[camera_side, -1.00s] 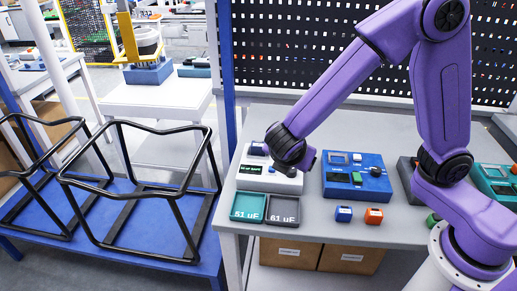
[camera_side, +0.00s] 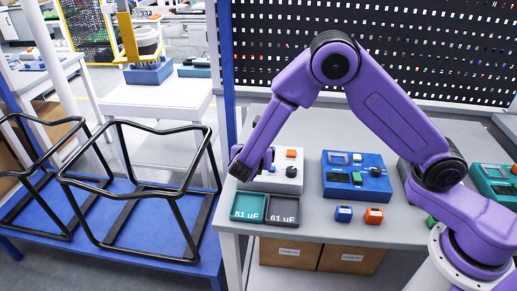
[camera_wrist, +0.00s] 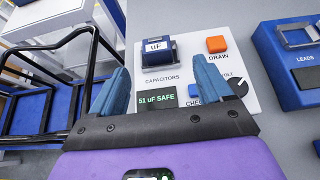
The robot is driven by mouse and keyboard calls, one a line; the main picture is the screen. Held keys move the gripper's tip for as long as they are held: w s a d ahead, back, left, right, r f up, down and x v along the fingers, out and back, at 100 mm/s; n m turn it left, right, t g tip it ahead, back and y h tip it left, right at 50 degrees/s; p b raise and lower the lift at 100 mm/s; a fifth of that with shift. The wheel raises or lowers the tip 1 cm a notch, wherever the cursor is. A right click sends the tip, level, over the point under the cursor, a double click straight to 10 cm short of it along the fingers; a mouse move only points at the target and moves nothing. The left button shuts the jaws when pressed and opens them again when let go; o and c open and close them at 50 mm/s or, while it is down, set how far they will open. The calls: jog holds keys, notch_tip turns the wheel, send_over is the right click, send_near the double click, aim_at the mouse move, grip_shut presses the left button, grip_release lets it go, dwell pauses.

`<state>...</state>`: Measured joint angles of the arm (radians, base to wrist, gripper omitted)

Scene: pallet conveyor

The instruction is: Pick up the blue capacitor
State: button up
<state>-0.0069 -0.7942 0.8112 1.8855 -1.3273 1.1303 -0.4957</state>
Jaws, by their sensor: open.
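A dark blue capacitor (camera_wrist: 159,57) with a white label reading "uF" sits on the white tester (camera_wrist: 222,60), in the slot above the word "CAPACITORS". My gripper (camera_wrist: 161,66) is open, with its two blue fingers apart on either side of this capacitor in the wrist view and nothing held. I cannot tell the height of the fingers above the tester. In the side view, my gripper (camera_side: 247,170) is over the left part of the tester (camera_side: 282,180) and hides most of that capacitor's spot. Another blue block (camera_side: 343,213) with a white label lies on the table front.
The tester screen (camera_wrist: 157,98) reads "51 uF SAFE"; an orange drain button (camera_wrist: 217,44) is beside the capacitor. A teal tray (camera_side: 236,207) marked 51 uF and a grey tray (camera_side: 298,218) marked 61 uF lie in front. An orange block (camera_side: 373,215) and blue device (camera_side: 330,188) stand right.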

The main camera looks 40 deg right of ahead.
jog(key=shift+w+x, duration=0.2)
jog(key=shift+x, duration=4)
jog(key=shift+a+r, duration=0.15)
jog(key=shift+a, duration=0.05)
jog(key=c, duration=1.3)
jog(key=shift+r, duration=0.1)
